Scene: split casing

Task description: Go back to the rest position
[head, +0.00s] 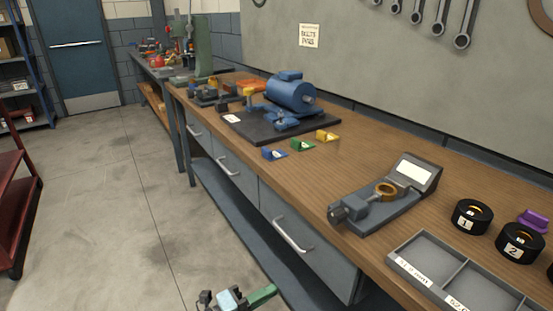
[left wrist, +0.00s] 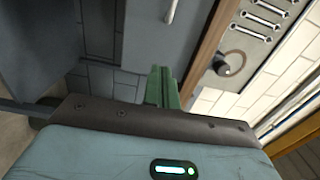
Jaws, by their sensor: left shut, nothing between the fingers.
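My left gripper (head: 262,295) shows at the bottom of the head view, low in front of the bench drawers and clear of the bench. Its green fingers are together with nothing between them. In the left wrist view the shut fingers (left wrist: 162,88) point toward the grey bench front and the wall. My right gripper is in neither view.
The wooden bench (head: 330,155) runs along the wall. It carries a blue motor on a dark plate (head: 250,127), small coloured blocks (head: 302,145), a grey gauge fixture (head: 385,195), black numbered rings (head: 471,217) and a sorting tray (head: 432,262). A red cart (head: 18,215) stands left; the floor (head: 120,200) between is clear.

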